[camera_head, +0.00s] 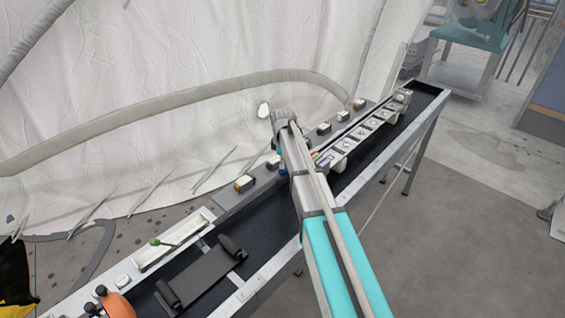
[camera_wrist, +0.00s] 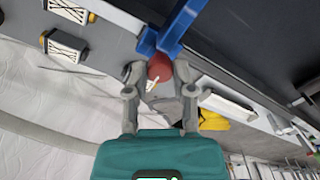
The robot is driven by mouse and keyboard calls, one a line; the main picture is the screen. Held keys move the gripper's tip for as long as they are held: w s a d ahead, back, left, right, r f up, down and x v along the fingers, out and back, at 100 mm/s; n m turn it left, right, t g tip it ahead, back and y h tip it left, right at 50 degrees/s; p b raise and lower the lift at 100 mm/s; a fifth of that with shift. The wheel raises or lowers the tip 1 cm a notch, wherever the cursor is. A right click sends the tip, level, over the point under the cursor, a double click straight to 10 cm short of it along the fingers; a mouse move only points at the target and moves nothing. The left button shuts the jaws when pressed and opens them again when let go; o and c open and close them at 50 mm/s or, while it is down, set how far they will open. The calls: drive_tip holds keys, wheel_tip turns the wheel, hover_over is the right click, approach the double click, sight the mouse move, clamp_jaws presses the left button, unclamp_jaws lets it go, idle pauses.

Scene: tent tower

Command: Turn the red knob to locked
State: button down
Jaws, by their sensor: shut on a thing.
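In the wrist view, the red knob (camera_wrist: 160,67) is a round red piece between the two grey fingertips of my gripper (camera_wrist: 158,72). The fingers are closed on its sides. A small pale pointer or mark shows just below it, and what it points to cannot be read. A blue bracket-like part (camera_wrist: 172,33) lies just beyond the knob, by the rail's edge. In the head view, my arm reaches over the long bench and its wrist hides the knob and fingertips.
The long dark-topped bench (camera_head: 268,208) runs diagonally. A white tent wall stands behind.

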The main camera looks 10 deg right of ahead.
drive_tip(key=shift+m, duration=0.4)
drive_tip(key=m, duration=0.9)
drive_tip(key=shift+m, duration=0.3)
idle(0.4)
drive_tip(key=shift+c, duration=2.3)
unclamp_jaws()
